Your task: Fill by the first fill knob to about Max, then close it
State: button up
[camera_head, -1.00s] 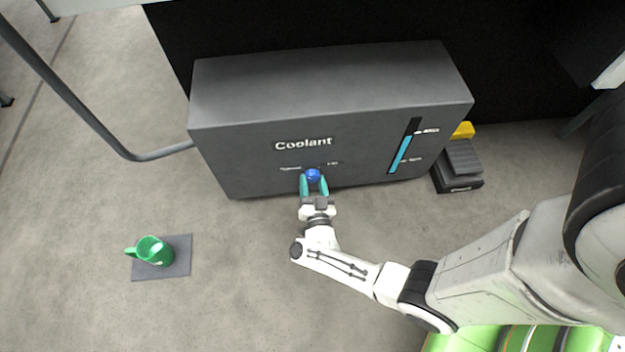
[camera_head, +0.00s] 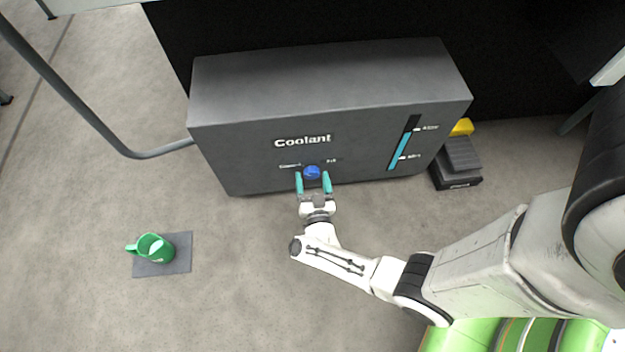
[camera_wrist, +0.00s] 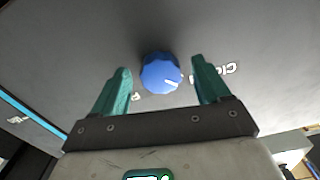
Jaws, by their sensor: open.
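The blue fill knob (camera_head: 312,172) sits low on the front of the dark grey Coolant box (camera_head: 330,75). In the wrist view the knob (camera_wrist: 160,74) has a white pointer line aimed right and slightly down, toward the side of the partly hidden Closed label (camera_wrist: 230,69). My gripper (camera_head: 313,180) is open, its teal fingers on either side of the knob and apart from it. The level gauge (camera_head: 406,145) shows cyan liquid up to about the upper mark, which is too small to read surely.
A green mug (camera_head: 155,248) stands on a dark mat (camera_head: 181,262) on the floor at left. A black stepped pedal (camera_head: 459,163) with a yellow part stands right of the box. A grey pipe (camera_head: 90,120) runs at the left. Floor before the box is mostly clear.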

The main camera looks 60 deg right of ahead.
jog(key=p+v, duration=0.1)
jog(key=v, duration=0.9)
jog(key=shift+s+a+p, duration=0.25)
jog(key=shift+a+p, duration=0.05)
jog(key=shift+p, duration=0.1)
jog(key=w+a+r+n+t+y, duration=0.1)
jog(key=w+a+r+n+y, duration=0.3)
jog(key=w+a+n+y, duration=0.35)
jog(key=w+a+r+n+t+y, duration=0.1)
jog(key=w+a+r+n+y, duration=0.4)
jog(key=a+y, duration=0.4)
jog(key=s+d+r+g+h+p, duration=0.1)
jog(key=s+d+r+g, duration=0.55)
jog(key=s, duration=0.35)
jog(key=s+d+r+g+h+p, duration=0.1)
jog(key=s+d+r+g+h, duration=0.1)
jog(key=s+d+r+g, duration=0.55)
notch_tip(320, 180, up, 33)
jog(key=s+t+p, duration=0.2)
jog(key=p, duration=3.4)
jog(key=shift+r+p, duration=0.25)
jog(key=shift+p, duration=0.1)
